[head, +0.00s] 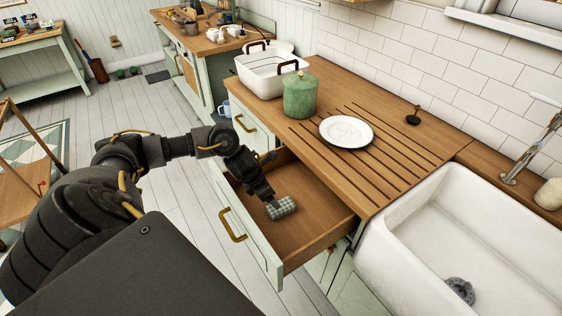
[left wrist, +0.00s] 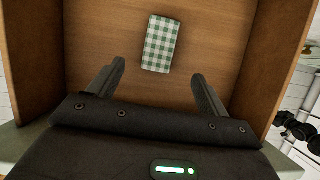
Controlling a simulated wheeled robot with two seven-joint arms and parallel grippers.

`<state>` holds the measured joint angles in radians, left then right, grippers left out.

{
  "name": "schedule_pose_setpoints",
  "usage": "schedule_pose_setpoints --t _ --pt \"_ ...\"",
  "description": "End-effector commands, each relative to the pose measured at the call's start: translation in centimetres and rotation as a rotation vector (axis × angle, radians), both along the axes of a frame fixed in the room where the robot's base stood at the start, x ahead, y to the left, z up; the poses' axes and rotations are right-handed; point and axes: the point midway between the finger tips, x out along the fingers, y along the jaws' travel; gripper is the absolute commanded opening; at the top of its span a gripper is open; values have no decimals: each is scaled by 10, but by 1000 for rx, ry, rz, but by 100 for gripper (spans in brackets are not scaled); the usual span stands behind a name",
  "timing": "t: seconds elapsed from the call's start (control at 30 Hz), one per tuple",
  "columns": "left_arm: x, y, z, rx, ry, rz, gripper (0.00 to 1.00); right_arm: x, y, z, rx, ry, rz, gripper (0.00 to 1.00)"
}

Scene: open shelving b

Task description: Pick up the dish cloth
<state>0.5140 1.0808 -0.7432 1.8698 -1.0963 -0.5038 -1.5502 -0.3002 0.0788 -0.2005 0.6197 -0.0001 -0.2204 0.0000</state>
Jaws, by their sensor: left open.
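The dish cloth (head: 281,208) is a small folded cloth in green and white check. It lies flat on the bottom of the open wooden drawer (head: 313,243). In the left wrist view the cloth (left wrist: 160,44) lies beyond the fingertips, roughly midway between them. My left gripper (head: 270,199) reaches down into the drawer, close to the cloth. In the left wrist view its two fingers (left wrist: 158,70) are spread apart with nothing between them. I cannot tell from the head view how far above the cloth they are. My right gripper is not in view.
The drawer's walls (left wrist: 270,60) surround the left gripper. The wooden counter above holds a white plate (head: 346,132), a green lidded canister (head: 300,96) and a white dish with handles (head: 268,75). A white sink (head: 440,240) is at the right. Otherwise the drawer looks empty.

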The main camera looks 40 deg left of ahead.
Motion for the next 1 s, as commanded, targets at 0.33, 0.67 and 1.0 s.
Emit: schedule_pose_setpoints --t 0.33,0.67,1.0 --pt "17 -7 -44 -2 3 2 78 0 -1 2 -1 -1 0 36" --pt "24 -10 -58 -3 4 3 78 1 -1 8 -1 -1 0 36" --pt "39 -14 -95 -1 3 2 78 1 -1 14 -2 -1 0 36"
